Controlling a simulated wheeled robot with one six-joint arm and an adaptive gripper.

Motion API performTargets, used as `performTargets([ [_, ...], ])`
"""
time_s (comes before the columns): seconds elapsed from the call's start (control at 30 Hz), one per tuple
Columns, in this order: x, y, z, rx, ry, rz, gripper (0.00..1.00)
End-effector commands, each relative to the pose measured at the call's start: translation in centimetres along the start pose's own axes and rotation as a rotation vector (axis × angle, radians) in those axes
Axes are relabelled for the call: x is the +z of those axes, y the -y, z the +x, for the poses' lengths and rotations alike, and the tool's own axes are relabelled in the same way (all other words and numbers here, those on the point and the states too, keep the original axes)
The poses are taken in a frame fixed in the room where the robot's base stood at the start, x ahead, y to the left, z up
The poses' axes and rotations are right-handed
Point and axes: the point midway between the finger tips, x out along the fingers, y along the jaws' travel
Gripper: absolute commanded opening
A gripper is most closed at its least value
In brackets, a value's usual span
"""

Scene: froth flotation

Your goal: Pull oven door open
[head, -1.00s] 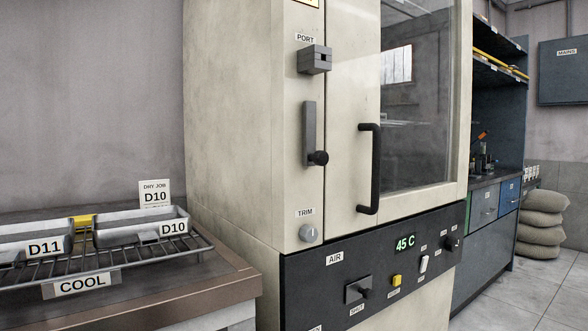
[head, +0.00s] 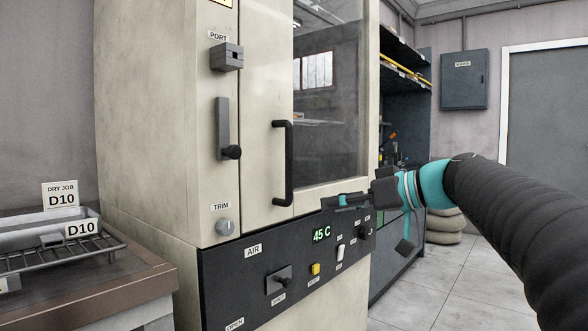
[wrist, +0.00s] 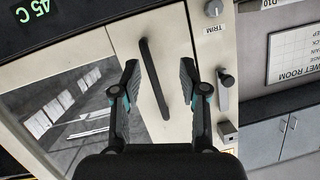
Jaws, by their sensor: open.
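The cream oven door (head: 265,100) has a large glass window and looks closed. Its black vertical bar handle (head: 283,162) is on the door's left side, and it also shows in the wrist view (wrist: 155,78). My gripper (head: 340,201) is to the right of the handle in the head view, in front of the lower door edge. In the wrist view my gripper (wrist: 158,72) is open, with the handle appearing between its two fingers. The head view shows the fingers apart from the handle. The jaws hold nothing.
A latch lever (head: 223,130) and a port block (head: 226,57) sit left of the door. A dark control panel (head: 300,262) with switches lies below it. A bench with a rack (head: 95,255) stands at left. Open floor (head: 465,280) lies at right.

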Motion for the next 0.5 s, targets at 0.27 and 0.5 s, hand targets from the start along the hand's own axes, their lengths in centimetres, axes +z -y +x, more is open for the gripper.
performTargets([
  [0.27, -7.2, -2.9, -1.3, -0.101, -0.241, -0.224, 0.43],
  [0.5, -8.5, -2.8, -0.1, -0.114, -0.271, -0.255, 0.43],
])
